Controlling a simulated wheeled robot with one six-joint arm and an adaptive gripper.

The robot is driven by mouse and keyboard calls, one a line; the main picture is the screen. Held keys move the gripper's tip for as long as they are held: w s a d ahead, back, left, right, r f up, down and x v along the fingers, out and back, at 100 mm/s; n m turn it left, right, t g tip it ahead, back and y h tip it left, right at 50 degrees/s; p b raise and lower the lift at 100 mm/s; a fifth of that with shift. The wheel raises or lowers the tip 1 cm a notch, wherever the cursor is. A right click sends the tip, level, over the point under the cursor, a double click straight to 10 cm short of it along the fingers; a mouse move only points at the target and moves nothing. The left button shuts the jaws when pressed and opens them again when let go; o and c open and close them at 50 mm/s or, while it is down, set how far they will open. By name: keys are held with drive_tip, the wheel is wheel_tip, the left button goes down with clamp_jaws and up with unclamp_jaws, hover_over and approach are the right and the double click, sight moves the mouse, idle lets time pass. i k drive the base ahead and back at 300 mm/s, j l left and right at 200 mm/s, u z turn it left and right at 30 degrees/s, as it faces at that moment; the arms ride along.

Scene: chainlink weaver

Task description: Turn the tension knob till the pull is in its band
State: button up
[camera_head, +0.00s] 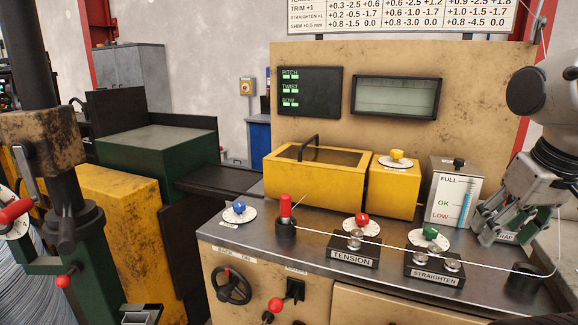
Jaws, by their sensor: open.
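The red tension knob (362,218) sits on a white round dial on the metal bench top, just behind the block labelled TENSION (352,258). A wire runs through the rollers on this block. My gripper (484,228) is at the right, in front of the FULL/OK/LOW gauge box. It is open, with its fingers pointing down and left, and is apart from the red knob, well to its right. A pale meter window (395,98) is on the back panel; its reading is too small to tell. It is not clear which display shows the pull.
A green knob (430,233) sits behind the STRAIGHTEN block (434,268), between my gripper and the red knob. A gauge box (454,195), yellow boxes (395,187), a red-topped post (285,212) and a blue knob (239,208) also stand on the bench (320,275).

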sight(362, 219)
drive_tip(key=j, duration=0.35)
drive_tip(key=i+j, duration=0.1)
drive_tip(key=j, duration=0.25)
drive_tip(key=i+j, duration=0.15)
drive_tip(key=j, duration=0.2)
drive_tip(key=i+j+u, duration=0.1)
drive_tip(key=j, duration=0.25)
